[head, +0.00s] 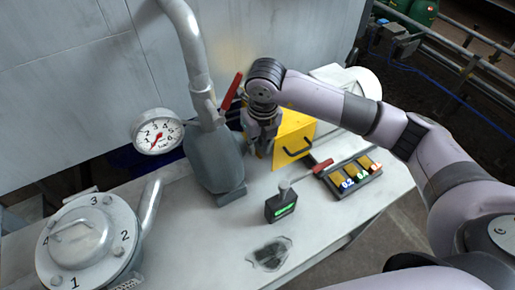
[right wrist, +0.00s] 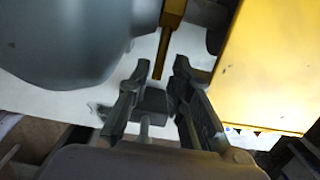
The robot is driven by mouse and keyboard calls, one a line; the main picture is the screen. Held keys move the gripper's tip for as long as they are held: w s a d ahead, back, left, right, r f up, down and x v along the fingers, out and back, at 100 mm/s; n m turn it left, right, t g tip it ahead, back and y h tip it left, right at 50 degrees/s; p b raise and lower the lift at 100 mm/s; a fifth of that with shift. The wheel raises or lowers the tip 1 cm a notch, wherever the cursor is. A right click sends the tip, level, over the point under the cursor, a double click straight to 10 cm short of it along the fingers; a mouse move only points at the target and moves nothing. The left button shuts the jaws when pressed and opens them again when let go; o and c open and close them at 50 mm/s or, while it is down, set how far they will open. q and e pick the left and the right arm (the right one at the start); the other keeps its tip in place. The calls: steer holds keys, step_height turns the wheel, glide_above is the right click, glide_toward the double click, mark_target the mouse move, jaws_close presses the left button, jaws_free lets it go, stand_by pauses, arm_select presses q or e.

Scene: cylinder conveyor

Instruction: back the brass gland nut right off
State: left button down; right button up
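My right gripper (head: 259,148) points down between the grey rounded vessel (head: 213,160) and the yellow box (head: 293,140). In the right wrist view the gripper (right wrist: 161,68) has its two dark fingers apart. A brass-coloured part (right wrist: 173,12) with a thin stem (right wrist: 163,52) reaches down from the top edge, and the stem's end lies in the gap between the fingertips. I cannot tell whether either finger touches it. The gland nut is not clearly distinguishable in the head view, where my gripper covers that area. My left gripper is not in view.
A red lever (head: 231,92) rises beside the pipe (head: 188,35). On the white table are a small dark device with a green display (head: 283,208), a dark tray (head: 335,187), a red-handled tool (head: 321,166) and a dark stain (head: 268,254). A pressure gauge (head: 157,132) is left.

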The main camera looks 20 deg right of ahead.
mark_target(260, 155)
step_height(260, 155, up, 9)
steer(key=s, duration=0.1)
steer(key=shift+d, duration=0.1)
